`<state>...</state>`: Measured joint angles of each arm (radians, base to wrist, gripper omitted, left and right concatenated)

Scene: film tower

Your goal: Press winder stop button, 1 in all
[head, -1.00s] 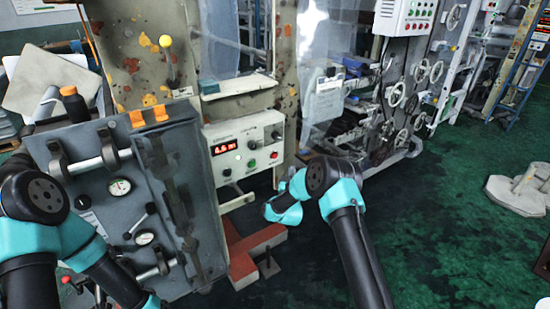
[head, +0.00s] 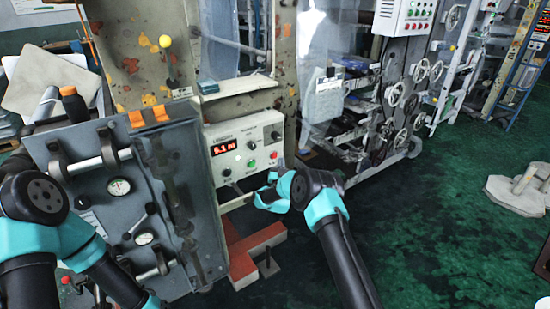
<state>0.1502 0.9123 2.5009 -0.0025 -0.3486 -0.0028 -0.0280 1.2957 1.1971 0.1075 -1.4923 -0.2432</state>
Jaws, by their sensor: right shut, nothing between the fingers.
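The winder control box (head: 236,133) is a pale panel on the machine's column, with a red digital readout (head: 223,147). A red button (head: 273,155) sits at its lower right, with a green button (head: 251,163) to its left; I cannot read their labels. My right gripper (head: 272,178) is shut and empty, just below the panel's lower right corner and under the red button. It looks apart from the button; its fingertips are small and partly hidden by my wrist. My left arm is at the left edge; its gripper is not in view.
A grey machine block (head: 120,215) with gauges and clamps stands left of the panel. A red base (head: 255,248) lies below it. A machine with several handwheels (head: 420,70) stands at the back right. Green floor (head: 430,240) is open at the right.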

